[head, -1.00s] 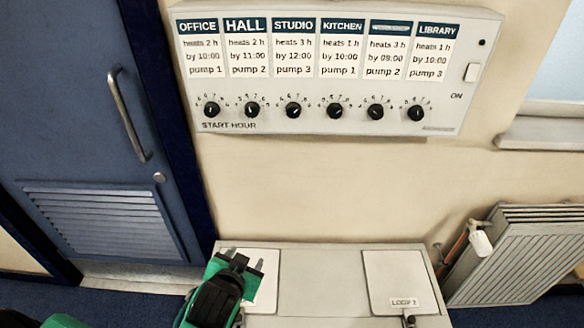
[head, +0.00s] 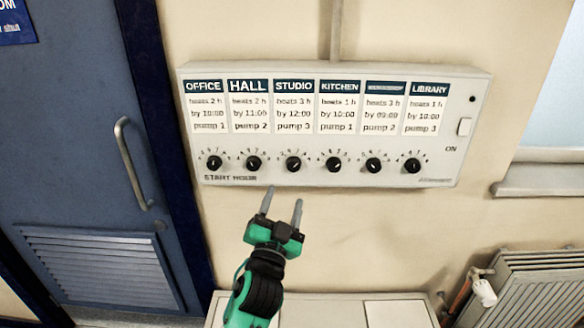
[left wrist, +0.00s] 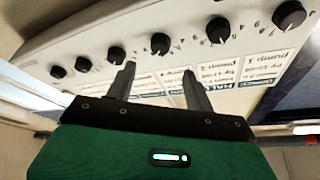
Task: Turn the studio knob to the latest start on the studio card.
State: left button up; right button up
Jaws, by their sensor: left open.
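The white control panel (head: 330,182) is on the wall with a row of several black knobs under printed cards. The studio card (head: 294,110) reads "heats 3 h, by 12:00, pump 3". The studio knob (head: 292,163) sits below it; its exact pointer setting is too small to read. My left gripper (head: 284,202) is open and empty, below the panel, under the hall and studio knobs and apart from them. In the left wrist view its two fingers (left wrist: 158,82) point toward the panel, with the row of knobs beyond them. My right gripper is not in view.
A grey cabinet top (head: 325,310) lies below. A blue door with a handle (head: 130,165) is on the left, a radiator (head: 530,290) on the right. The wall between panel and cabinet is clear.

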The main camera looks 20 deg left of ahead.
aim_at(293, 168)
pick_arm(q)
jog(key=p+x, duration=0.2)
jog(key=x, duration=0.5)
jog(key=shift+w+r, duration=0.15)
jog(key=shift+w, duration=0.05)
jog(key=shift+w+a+r+p, duration=0.1)
jog(key=shift+w+p, duration=0.2)
jog(key=shift+w, duration=0.35)
jog(key=shift+c, duration=0.3)
jog(key=c, duration=0.9)
jog(key=shift+r+m+p, duration=0.2)
jog(key=shift+m+p, duration=0.3)
jog(key=shift+p, duration=0.3)
jog(key=m+h+p, duration=0.1)
jog(key=m+p, duration=0.1)
jog(key=m+g+h+p, duration=0.1)
jog(key=m+p, duration=0.2)
jog(key=shift+a+r, duration=0.1)
jog(key=shift+r, duration=0.05)
jog(key=shift+f+m+g+h+p, duration=0.25)
jog(key=shift+m+h+p, duration=0.25)
jog(key=shift+m+p, duration=0.5)
